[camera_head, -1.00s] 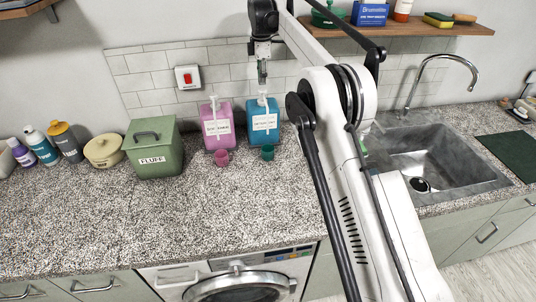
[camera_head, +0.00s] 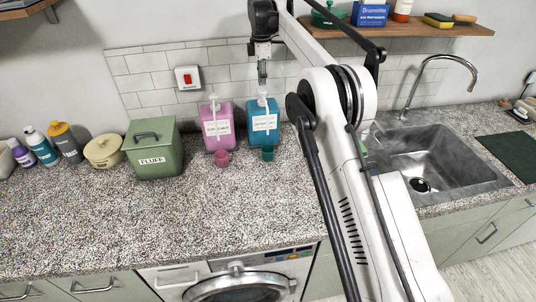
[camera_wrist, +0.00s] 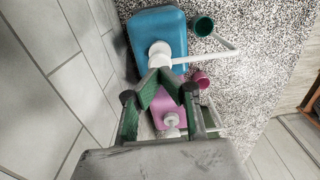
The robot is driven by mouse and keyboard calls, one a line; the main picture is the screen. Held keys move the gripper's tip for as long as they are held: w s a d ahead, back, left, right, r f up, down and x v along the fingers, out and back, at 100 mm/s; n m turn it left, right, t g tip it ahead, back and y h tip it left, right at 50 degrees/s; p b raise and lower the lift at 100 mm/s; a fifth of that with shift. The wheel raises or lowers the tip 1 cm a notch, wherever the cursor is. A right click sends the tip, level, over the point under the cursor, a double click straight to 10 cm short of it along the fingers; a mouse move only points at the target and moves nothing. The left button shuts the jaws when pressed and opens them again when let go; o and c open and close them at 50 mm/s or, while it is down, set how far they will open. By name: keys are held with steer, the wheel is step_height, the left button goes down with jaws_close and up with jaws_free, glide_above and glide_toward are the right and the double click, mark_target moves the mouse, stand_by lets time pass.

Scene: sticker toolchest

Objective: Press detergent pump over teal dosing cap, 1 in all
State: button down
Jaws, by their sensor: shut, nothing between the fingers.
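The blue detergent dispenser (camera_head: 264,122) stands on the counter against the tiled wall, with a white label and a white pump (camera_head: 263,96). The teal dosing cap (camera_head: 268,153) stands upright in front of it. In the wrist view, the pump's spout (camera_wrist: 205,58) reaches out near the teal cap (camera_wrist: 203,26). My gripper (camera_head: 262,84) is shut and empty, pointing down right above the pump head. In the wrist view, its fingertips (camera_wrist: 164,74) meet beside the white pump head (camera_wrist: 160,52). I cannot tell whether they touch it, or what the cap holds.
A pink dispenser (camera_head: 217,127) with its own pump stands close on the left, with a pink cap (camera_head: 221,158) before it. A green FLUFF box (camera_head: 153,149) is further left. The sink (camera_head: 435,165) is at right. The front counter is clear.

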mark_target(262, 90)
steer(key=shift+f, duration=0.2)
steer(key=shift+f+b, duration=1.05)
steer(key=shift+f, duration=0.7)
steer(key=shift+r, duration=0.1)
steer(key=shift+r+p, duration=1.35)
steer(key=shift+r, duration=0.5)
steer(key=shift+r+p, duration=2.35)
steer(key=shift+r, duration=0.65)
